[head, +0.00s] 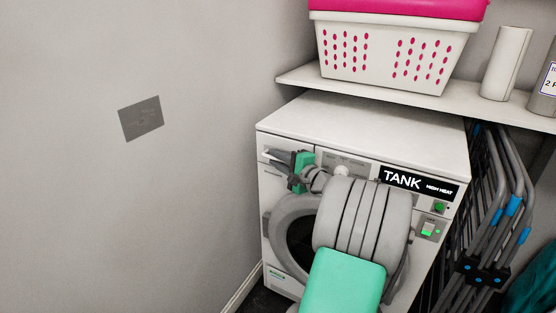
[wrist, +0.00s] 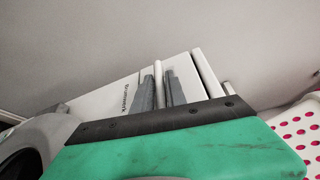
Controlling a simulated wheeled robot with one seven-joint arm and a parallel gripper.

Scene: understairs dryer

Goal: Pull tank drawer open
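The white dryer (head: 300,120) stands against the wall, with a "TANK" label (head: 402,179) at the right of its front panel. In the wrist view the drawer front (wrist: 112,97) shows with small printed lettering. My gripper (wrist: 158,82) has its two grey fingers close together, one on each side of a white handle bar (wrist: 159,75), and appears shut on it. The drawer looks flush or nearly so; any small gap is hidden.
A shelf (head: 295,77) above the dryer holds a white-and-pink basket (head: 382,55) and a paper roll (head: 505,62). A folded drying rack (head: 490,215) stands close on the right. The wall (head: 150,220) is close on the left.

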